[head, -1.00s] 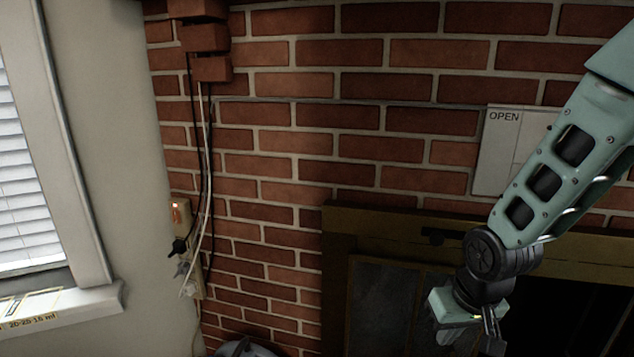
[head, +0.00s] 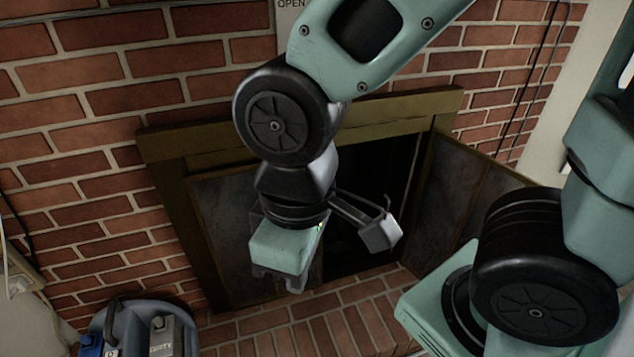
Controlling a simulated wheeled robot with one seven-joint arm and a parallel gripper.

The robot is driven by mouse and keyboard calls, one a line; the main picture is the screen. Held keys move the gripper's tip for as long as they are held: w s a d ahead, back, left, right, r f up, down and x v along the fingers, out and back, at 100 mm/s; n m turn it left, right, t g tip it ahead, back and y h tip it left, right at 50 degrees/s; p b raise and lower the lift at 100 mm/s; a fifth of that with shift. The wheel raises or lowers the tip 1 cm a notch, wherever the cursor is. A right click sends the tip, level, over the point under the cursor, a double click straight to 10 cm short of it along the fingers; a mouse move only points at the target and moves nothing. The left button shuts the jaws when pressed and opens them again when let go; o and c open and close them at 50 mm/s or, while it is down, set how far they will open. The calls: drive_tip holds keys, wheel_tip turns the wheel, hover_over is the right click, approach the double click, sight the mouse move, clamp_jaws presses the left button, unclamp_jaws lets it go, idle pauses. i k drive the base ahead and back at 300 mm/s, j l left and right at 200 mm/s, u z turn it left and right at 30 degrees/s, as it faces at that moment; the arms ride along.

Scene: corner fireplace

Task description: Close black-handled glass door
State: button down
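The fireplace has a brass-coloured frame with framed glass doors. One glass door (head: 455,195) on the right stands swung outward, away from the dark opening. On the left, a dark glass panel (head: 222,215) lies roughly in line with the frame. I cannot make out a black handle on either. My gripper (head: 279,280) hangs in front of the left panel and the opening, pointing down, to the left of the swung-out door and apart from it. Its small fingers are partly hidden by the hand, so their gap is unclear. I see nothing held in it.
A blue-grey container (head: 140,325) with bottles stands on the floor at the lower left. The brick hearth (head: 325,330) below the opening looks clear. Brick wall (head: 85,120) surrounds the fireplace. Cables (head: 540,75) hang on the right, and more hang at the far left.

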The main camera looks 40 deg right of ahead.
sight(454, 172)
drive_tip(key=k+l+z, duration=0.1)
drive_tip(key=l+z, duration=0.15)
drive_tip(key=z, duration=0.15)
drive_tip(key=l+z, duration=0.25)
drive_tip(key=z, duration=0.15)
drive_tip(key=l+z, duration=0.4)
drive_tip(key=k+j, duration=0.05)
drive_tip(key=j, duration=0.05)
